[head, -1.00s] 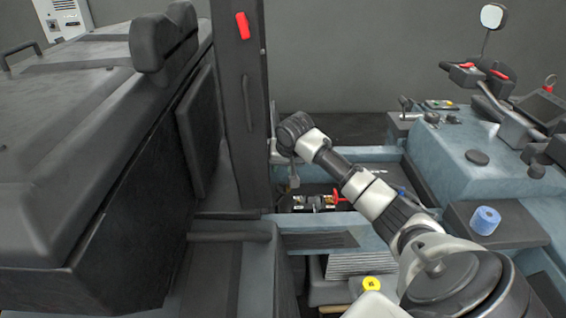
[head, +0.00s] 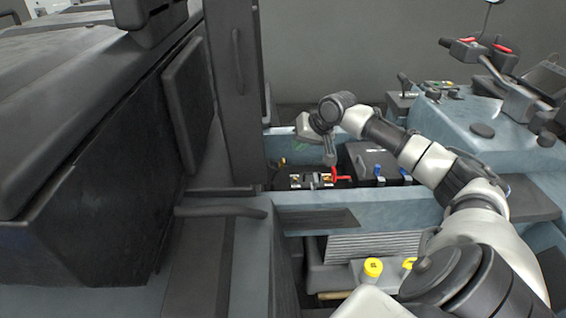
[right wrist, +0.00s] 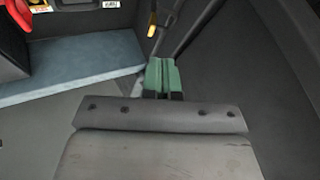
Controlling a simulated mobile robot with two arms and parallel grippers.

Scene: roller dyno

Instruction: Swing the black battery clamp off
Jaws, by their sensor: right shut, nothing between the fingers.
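A low dark battery (head: 297,184) with pale labels sits in the blue frame bay in the head view. A red lever-like part (head: 341,177) sticks out at its right. A small dark grey piece (head: 313,181) is on the battery top; I cannot tell whether it is the black clamp. A red part (right wrist: 14,22) shows at the top left there. My left gripper is out of view.
A dark upright post (head: 232,100) and a large dark housing (head: 90,160) stand left. A second black box (head: 372,160) with blue caps is right of the battery. The blue frame rail (head: 400,208) crosses in front. Yellow caps (head: 372,268) are below.

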